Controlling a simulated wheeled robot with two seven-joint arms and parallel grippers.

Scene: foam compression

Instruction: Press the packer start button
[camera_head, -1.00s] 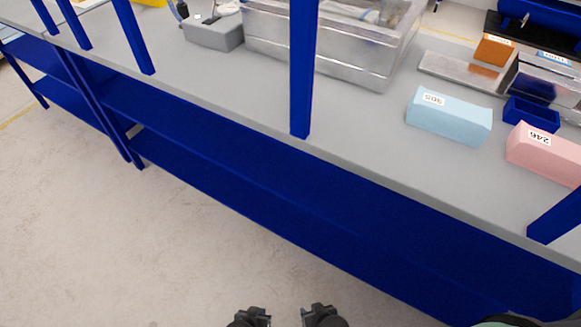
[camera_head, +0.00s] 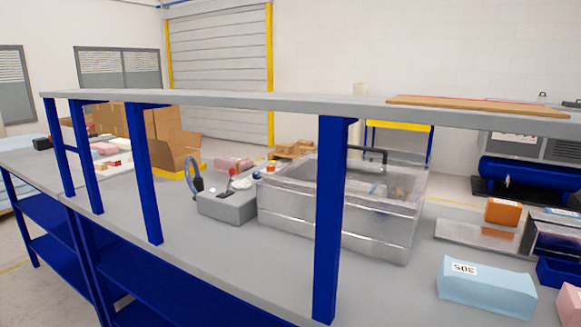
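I cannot make out a start button for certain. A metal box with clear upper walls and a dark handle, possibly the packer (camera_head: 390,238), stands on the grey bench behind a blue post. Just left of it is a grey control box (camera_head: 226,207) with small red and black parts on top, too small to tell apart. A blue looped cable (camera_head: 190,165) rises beside it. Neither of my grippers is in view now.
Blue posts (camera_head: 327,225) at the bench's front edge carry a long grey shelf (camera_head: 250,103) above it. A light blue foam block (camera_head: 487,289), a pink block (camera_head: 570,302) and an orange block (camera_head: 502,210) are at the right. Cardboard boxes (camera_head: 178,140) stand at the back left.

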